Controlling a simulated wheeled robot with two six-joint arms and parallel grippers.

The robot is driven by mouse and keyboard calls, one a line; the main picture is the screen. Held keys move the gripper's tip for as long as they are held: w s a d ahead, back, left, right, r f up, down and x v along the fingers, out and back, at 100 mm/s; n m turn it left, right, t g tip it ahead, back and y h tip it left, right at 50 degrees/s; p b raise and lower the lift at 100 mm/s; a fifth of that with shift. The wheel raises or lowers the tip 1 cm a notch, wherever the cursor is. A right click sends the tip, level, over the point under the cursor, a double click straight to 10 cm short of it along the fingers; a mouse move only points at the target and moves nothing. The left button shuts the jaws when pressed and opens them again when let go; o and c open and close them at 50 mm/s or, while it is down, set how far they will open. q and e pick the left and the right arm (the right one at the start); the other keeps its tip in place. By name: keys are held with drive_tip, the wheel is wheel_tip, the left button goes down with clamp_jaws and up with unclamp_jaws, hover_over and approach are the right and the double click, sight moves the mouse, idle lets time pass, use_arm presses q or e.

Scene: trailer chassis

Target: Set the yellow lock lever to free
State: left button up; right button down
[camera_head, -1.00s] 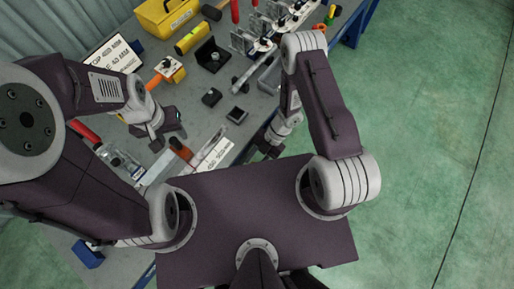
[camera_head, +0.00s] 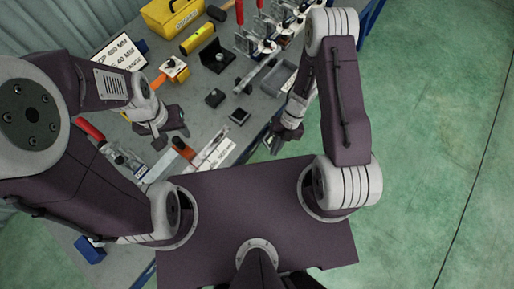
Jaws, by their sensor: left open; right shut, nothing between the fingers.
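I cannot make out for sure which part is the yellow lock lever. A yellow block (camera_head: 178,74) with a pale top and a dark knob stands on the bench, with an orange bar (camera_head: 159,82) beside it. My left gripper (camera_head: 182,131) is open above the bench, nearer to me than the yellow block and apart from it. My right gripper (camera_head: 273,146) is shut and empty by the bench's near edge, away from the yellow block. My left arm hides part of the bench's left side.
A yellow toolbox (camera_head: 165,22), a yellow level (camera_head: 197,40) and a black angle bracket (camera_head: 216,58) stand farther back. Red-handled clamps (camera_head: 262,40) line the back right. Small dark blocks (camera_head: 215,98) lie mid-bench. Green floor (camera_head: 430,130) is clear at the right.

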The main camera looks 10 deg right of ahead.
use_arm(q)
wheel_tip(320, 180, up, 6)
drive_tip(key=p, duration=0.5)
use_arm(e)
drive_tip(key=a+r+n+t+h, duration=0.1)
drive_tip(key=a+r+n+h, duration=0.2)
drive_tip(key=a+r+n, duration=0.7)
use_arm(q)
wheel_tip(320, 180, down, 4)
drive_tip(key=b, duration=0.4)
drive_tip(key=shift+a+r, duration=0.1)
drive_tip(key=shift+r, duration=0.05)
use_arm(e)
drive_tip(key=shift+n, duration=0.5)
drive_tip(key=x, duration=0.4)
drive_tip(key=d+x, duration=0.1)
drive_tip(key=x, duration=0.4)
drive_tip(key=w+x, duration=0.1)
drive_tip(key=x, duration=0.4)
drive_tip(key=shift+d+f, duration=0.2)
drive_tip(key=shift+d, duration=0.15)
